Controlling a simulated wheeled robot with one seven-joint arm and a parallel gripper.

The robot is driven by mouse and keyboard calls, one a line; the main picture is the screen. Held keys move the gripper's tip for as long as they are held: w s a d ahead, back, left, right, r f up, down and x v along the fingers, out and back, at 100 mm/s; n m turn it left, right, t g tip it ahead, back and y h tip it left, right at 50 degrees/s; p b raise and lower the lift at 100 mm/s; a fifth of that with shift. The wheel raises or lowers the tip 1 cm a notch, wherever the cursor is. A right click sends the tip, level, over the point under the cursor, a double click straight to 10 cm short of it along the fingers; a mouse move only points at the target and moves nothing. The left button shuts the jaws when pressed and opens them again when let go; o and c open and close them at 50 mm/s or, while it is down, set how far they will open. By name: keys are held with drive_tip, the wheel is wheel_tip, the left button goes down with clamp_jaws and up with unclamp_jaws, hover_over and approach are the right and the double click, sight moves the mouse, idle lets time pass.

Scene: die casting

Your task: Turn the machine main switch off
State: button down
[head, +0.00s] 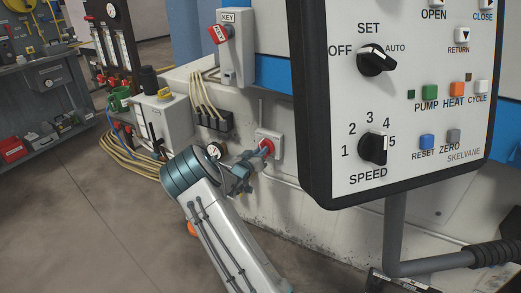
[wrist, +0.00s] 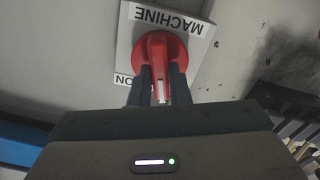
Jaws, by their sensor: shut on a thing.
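The machine main switch is a red rotary handle (wrist: 158,47) on a pale square plate (wrist: 125,40). Its plate reads MACHINE, upside down in the wrist view, with an ON label (wrist: 126,80) to the left of the handle. My gripper (wrist: 161,82) is shut on the red handle, with one dark finger on each side of its grip. A white mark on the grip shows between the fingers. In the head view the switch (head: 277,144) sits low on the pale machine wall, and my gripper (head: 262,152) reaches it from the lower left, partly hiding the handle.
A large control panel (head: 340,110) with knobs and buttons hangs close on the right. A KEY switch box (head: 237,60) with a red tag is above the switch. Cables (head: 203,95) and a pump unit (head: 165,120) stand to the left. Open floor (head: 80,210) lies at the lower left.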

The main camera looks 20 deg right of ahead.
drive_tip(key=n+p, duration=0.1)
drive_tip(key=n, duration=0.4)
drive_tip(key=shift+p, duration=0.3)
idle(0.4)
drive_tip(key=c, duration=1.4)
unclamp_jaws()
drive_tip(key=shift+w+a, duration=0.1)
drive_tip(key=shift+o, duration=0.2)
drive_tip(key=p+v, duration=0.1)
drive_tip(key=v, duration=1.3)
drive_tip(key=shift+f, duration=0.1)
